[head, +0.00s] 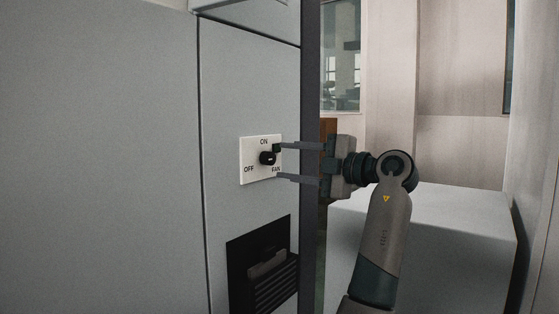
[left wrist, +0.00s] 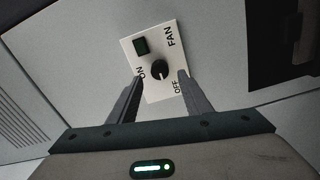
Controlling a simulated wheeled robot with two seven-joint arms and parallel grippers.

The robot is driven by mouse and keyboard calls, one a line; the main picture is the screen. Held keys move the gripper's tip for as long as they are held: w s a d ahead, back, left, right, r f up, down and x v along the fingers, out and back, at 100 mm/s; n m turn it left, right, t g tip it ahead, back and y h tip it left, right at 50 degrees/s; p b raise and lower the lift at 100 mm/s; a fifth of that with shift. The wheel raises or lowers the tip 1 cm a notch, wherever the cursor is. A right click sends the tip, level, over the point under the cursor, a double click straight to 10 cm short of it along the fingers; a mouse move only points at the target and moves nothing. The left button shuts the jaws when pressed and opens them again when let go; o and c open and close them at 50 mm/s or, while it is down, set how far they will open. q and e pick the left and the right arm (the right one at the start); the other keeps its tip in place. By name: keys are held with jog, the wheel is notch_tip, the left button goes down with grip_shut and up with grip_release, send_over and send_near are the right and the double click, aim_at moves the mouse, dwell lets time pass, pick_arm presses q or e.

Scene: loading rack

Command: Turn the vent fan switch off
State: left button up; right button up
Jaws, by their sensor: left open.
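The vent fan switch is a white plate (head: 247,158) on a grey panel, marked ON, OFF and FAN, with a round black knob (head: 267,158). The plate also shows in the left wrist view (left wrist: 155,32), with the knob (left wrist: 160,69) and an unlit-looking dark green square (left wrist: 141,46). I cannot tell for sure which mark the knob points to. My left gripper (head: 277,162) is open in front of the plate. In the left wrist view its fingertips (left wrist: 159,74) lie on either side of the knob; contact cannot be made out. My right gripper is out of view.
A dark slotted recess (head: 262,268) is in the panel below the switch. A dark upright post (head: 311,70) stands at the panel's right edge, behind my gripper's fingers. A large pale grey box (head: 455,225) is at the right. A wide grey panel fills the left.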

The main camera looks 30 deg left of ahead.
pick_arm(q)
jog(key=s+d, duration=0.1)
jog(key=d, duration=1.2)
jog(key=shift+p, duration=0.3)
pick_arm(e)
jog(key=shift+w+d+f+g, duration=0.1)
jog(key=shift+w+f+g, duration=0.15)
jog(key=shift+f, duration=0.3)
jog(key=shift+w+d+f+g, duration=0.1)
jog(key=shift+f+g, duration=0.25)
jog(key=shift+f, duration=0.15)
pick_arm(q)
jog(key=shift+a, duration=0.1)
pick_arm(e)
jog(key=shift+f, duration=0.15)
